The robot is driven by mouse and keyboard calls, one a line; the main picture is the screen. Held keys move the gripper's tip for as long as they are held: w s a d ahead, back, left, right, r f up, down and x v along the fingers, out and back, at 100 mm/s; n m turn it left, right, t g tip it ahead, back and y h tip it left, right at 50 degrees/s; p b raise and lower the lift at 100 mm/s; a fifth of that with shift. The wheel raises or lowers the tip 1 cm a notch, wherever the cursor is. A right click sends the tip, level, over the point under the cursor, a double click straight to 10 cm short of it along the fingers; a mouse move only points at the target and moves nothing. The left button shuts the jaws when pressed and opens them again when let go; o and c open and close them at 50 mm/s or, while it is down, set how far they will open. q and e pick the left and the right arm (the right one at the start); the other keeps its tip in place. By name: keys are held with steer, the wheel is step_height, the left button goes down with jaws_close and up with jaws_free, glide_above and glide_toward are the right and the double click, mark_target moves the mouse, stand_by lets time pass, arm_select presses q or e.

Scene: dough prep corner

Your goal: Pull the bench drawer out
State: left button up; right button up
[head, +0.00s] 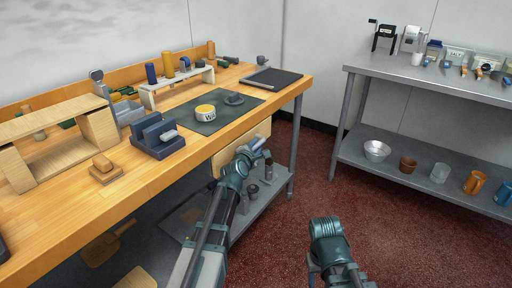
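The bench drawer's pale wood front (230,155) shows under the front edge of the wooden bench (178,166), toward its right part. It looks about flush with the bench edge, and no inside of the drawer shows. My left gripper (261,146) is close to the right part of the drawer front. The wrist hides part of the front, and no handle can be made out. Whether the fingers touch the drawer or are shut is too small to tell. My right arm is at the bottom centre, over the floor, and its fingertips do not show.
A grey lower shelf (243,222) with small items lies below the drawer. Red floor (385,240) is clear toward the metal rack (430,80).

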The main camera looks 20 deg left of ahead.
arm_select(q)
jaws_close()
stand_by(1.1)
